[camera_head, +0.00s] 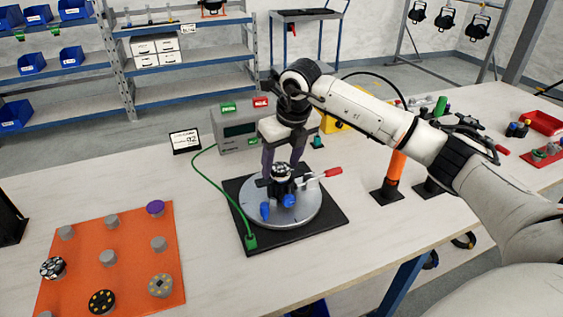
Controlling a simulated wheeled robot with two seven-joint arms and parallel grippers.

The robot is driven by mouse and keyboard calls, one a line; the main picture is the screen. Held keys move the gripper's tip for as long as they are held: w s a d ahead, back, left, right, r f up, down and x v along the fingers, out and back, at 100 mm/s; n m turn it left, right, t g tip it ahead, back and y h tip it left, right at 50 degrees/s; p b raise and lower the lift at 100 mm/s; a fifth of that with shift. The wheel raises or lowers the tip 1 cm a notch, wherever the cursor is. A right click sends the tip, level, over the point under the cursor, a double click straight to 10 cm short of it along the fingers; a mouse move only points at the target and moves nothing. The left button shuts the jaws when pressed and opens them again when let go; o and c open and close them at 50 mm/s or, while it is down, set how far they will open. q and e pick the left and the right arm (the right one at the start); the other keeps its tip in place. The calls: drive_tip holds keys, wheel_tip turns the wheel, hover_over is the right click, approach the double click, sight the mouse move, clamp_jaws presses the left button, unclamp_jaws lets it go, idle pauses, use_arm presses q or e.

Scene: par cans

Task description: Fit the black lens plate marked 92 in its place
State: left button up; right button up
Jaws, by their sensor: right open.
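A small sign (186,141) that reads 92 stands near the back edge of the table. My right gripper (281,172) points down, open, over a round grey metal fixture (312,214), its fingers on either side of a black part (282,184) with pale spots on top. The part sits at the middle of the fixture; I cannot read a mark on it. Blue knobs (289,201) and a red-handled clamp (328,173) are beside it. A black disc with yellow spots (102,301) and a black-and-white disc (53,268) lie on an orange board (128,250). My left gripper is out of view.
The fixture rests on a black mat (252,210), with a green cable (222,188) running to it from a grey box (238,128). An orange tool (394,170) stands to the right. Bare table lies between the orange board and the mat.

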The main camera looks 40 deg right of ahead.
drive_tip(key=shift+o, duration=0.8)
drive_tip(key=v, duration=1)
drive_tip(key=shift+r+b, duration=0.2)
drive_tip(key=shift+b, duration=0.1)
